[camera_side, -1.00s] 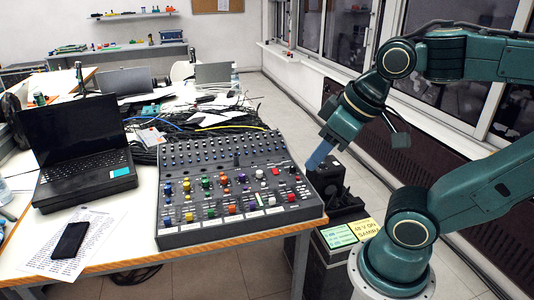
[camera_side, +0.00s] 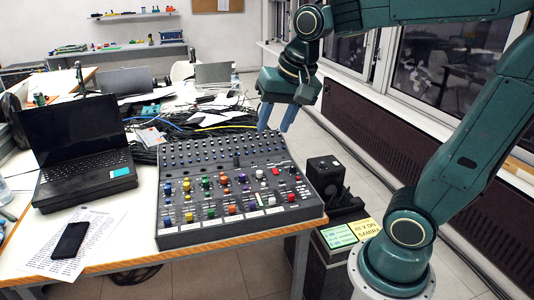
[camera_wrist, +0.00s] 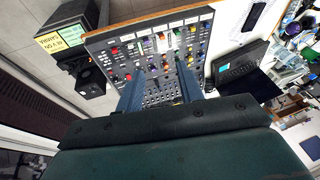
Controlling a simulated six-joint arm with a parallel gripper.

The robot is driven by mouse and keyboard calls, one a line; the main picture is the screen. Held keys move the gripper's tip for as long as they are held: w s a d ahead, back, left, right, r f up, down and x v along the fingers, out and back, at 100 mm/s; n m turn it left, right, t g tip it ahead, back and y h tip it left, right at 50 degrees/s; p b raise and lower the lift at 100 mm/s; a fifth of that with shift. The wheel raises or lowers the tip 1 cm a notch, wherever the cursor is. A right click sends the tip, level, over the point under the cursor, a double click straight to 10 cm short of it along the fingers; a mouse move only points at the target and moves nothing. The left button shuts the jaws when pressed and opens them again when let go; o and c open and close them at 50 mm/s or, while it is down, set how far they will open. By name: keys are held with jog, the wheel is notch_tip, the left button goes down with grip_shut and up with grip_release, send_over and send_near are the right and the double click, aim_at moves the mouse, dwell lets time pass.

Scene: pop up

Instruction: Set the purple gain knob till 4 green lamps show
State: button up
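The grey mixing console (camera_side: 180,238) lies at the front right of the table, with rows of coloured knobs. A purple knob (camera_side: 242,178) shows near the middle of the panel among yellow, blue, green, white and red ones. Which purple knob is the gain knob is not clear, and I cannot make out the green lamps. My gripper (camera_side: 275,126) is open and empty, with its two blue fingers pointing down above the console's back right corner, apart from it. In the wrist view, the fingers (camera_wrist: 158,74) stand apart over the console (camera_wrist: 97,42).
A black laptop (camera_side: 85,165) stands left of the console, and a phone (camera_side: 69,240) lies on printed paper (camera_side: 100,222). Cables (camera_side: 150,156) crowd behind the console. A black box (camera_side: 326,172) stands at its right, off the table.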

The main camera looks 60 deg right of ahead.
jog(key=w+d+f+m+g, duration=0.1)
jog(key=w+d+m, duration=0.1)
jog(key=w+m, duration=0.15)
jog(key=w+d+f+m, duration=0.1)
jog(key=w+d+m, duration=0.2)
jog(key=w, duration=0.2)
jog(key=m+g, duration=0.3)
jog(key=m, duration=1.4)
send_over(242, 175)
notch_tip(242, 175, down, 22)
jog(key=shift+f, duration=0.1)
jog(key=shift+n, duration=0.25)
jog(key=shift+f, duration=4.4)
jog(key=shift+c, duration=0.5)
jog(key=shift+r, duration=0.1)
jog(key=c, duration=0.5)
